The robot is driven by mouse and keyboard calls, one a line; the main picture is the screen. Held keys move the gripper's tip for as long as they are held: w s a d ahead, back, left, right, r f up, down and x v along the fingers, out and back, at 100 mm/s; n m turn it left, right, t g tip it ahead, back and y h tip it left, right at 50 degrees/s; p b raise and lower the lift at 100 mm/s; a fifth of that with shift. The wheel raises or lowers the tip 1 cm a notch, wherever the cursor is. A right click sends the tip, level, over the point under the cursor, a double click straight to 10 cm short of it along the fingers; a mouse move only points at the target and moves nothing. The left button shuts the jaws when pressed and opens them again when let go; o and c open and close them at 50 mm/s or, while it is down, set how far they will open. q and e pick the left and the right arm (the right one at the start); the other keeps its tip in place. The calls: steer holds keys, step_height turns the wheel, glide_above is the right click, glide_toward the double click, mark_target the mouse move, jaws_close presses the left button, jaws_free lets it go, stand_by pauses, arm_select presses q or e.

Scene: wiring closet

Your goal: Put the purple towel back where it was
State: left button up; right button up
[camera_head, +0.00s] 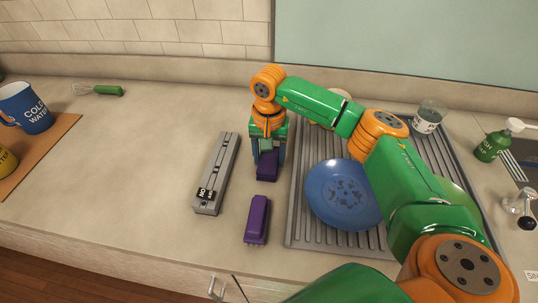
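Two purple things show, and neither clearly looks like a towel. One purple block-like piece (267,167) is between the fingers of my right gripper (268,157), which points down over the counter. The fingers appear closed against its sides. I cannot tell whether it touches the counter. A second purple block-like piece (257,220) lies on the counter nearer the front, apart from the gripper. My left gripper is not in view.
A long grey holder (229,160) lies left of the gripper. A ridged drying tray (299,215) with a blue plate (340,194) and a glass (428,118) is at right. A blue mug (28,108) and a green-handled whisk (104,90) are at left. The left-centre counter is clear.

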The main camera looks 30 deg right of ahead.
mark_target(269, 160)
steer(key=shift+o, duration=0.2)
steer(key=o, duration=0.5)
steer(key=shift+c, duration=0.2)
steer(key=shift+r, duration=0.15)
step_height(269, 160, up, 8)
steer(key=p, duration=0.6)
steer(key=shift+f, duration=0.2)
